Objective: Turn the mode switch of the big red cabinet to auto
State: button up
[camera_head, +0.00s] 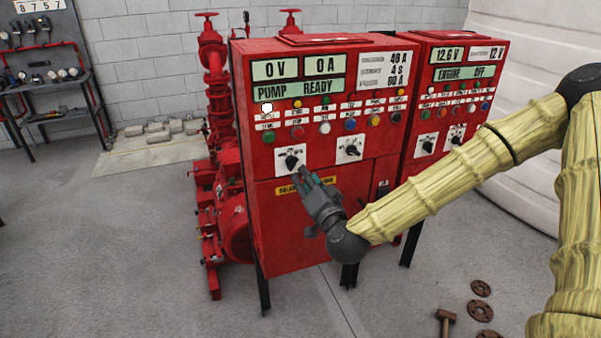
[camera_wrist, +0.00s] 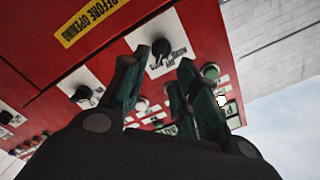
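The big red cabinet (camera_head: 340,210) stands in the middle of the head view. Its front bears two black rotary switches on white plates, a left one (camera_head: 291,160) and a right one (camera_head: 349,150). My gripper (camera_head: 304,174) is just in front of the left switch, slightly below and right of it. In the wrist view, my gripper (camera_wrist: 158,66) is open, with a black knob (camera_wrist: 160,48) just beyond and between its fingertips. I see no contact. The other switch (camera_wrist: 83,93) shows at left there. The plate lettering is too small to tell which position is set.
A second red cabinet (camera_head: 460,75) with small switches stands to the right. Red pump pipework (camera_head: 215,90) is at the left. Round flanges (camera_head: 480,289) and a hammer (camera_head: 445,318) lie on the floor at lower right. The floor at front left is clear.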

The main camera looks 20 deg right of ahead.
jog(key=shift+s+d, duration=0.15)
jog(key=shift+s, duration=2.25)
jog(key=s+a+f+n+g+y, duration=0.1)
jog(key=s+a+f+n+g, duration=0.2)
jog(key=f, duration=0.6)
jog(key=s+a+f+g+y, duration=0.1)
jog(key=s+a+f+g, duration=0.15)
jog(key=s+f, duration=0.45)
jog(key=s+a+f+n+g+y, duration=0.15)
jog(key=f+g, duration=0.25)
jog(key=f, duration=0.8)
jog(key=s+d+f+n+g+h, duration=0.2)
jog(key=s+f, duration=0.6)
jog(key=s, duration=0.4)
jog(key=s+d+f+n+g+h, duration=0.2)
jog(key=s+d+f+g, duration=0.2)
jog(key=s, duration=0.8)
notch_tip(320, 180, down, 4)
jog(key=shift+s+f+g, duration=0.2)
jog(key=shift+s+g, duration=0.15)
jog(key=shift+g, duration=0.9)
jog(key=shift+d, duration=0.1)
